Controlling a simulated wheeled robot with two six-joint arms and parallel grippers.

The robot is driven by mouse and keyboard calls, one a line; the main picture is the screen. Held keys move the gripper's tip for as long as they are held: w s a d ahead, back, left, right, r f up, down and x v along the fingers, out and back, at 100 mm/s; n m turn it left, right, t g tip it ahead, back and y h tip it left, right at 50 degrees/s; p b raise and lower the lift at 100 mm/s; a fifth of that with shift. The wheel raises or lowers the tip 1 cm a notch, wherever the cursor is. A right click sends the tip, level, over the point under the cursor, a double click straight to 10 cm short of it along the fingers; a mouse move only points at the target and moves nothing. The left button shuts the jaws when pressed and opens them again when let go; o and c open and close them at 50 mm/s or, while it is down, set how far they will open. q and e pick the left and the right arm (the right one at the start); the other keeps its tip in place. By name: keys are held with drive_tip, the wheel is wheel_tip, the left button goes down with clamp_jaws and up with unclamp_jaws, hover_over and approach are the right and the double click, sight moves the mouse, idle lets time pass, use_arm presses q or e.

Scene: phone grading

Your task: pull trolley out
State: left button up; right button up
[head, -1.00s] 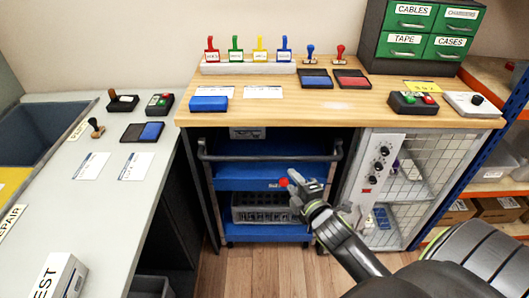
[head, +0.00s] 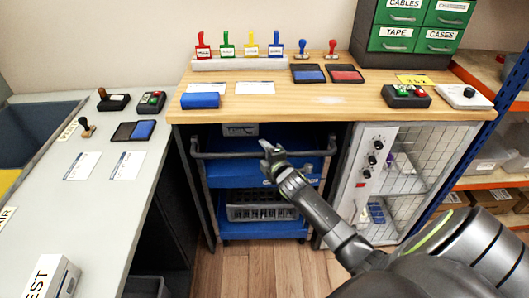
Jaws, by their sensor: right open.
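The trolley (head: 228,177) stands under the wooden bench. It has blue shelves and a grey handle bar (head: 215,155) across its front. A grey crate (head: 262,212) sits on its lower shelf, and another grey box is on its top. My right gripper (head: 266,145) is open at the handle bar, near its middle, with the fingers pointing up and left. The picture does not show whether the fingers touch the bar. My right forearm hides part of the trolley's right side. My left gripper is out of view.
The wooden bench (head: 330,108) above carries stamps, ink pads and a switch box. A mesh-door cabinet (head: 408,165) stands close at the trolley's right. A grey side table (head: 95,200) stands at the left. The wood floor (head: 245,272) before the trolley is clear.

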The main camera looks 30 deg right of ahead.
drive_tip(key=shift+w, duration=0.2)
clamp_jaws()
drive_tip(key=shift+s, duration=0.1)
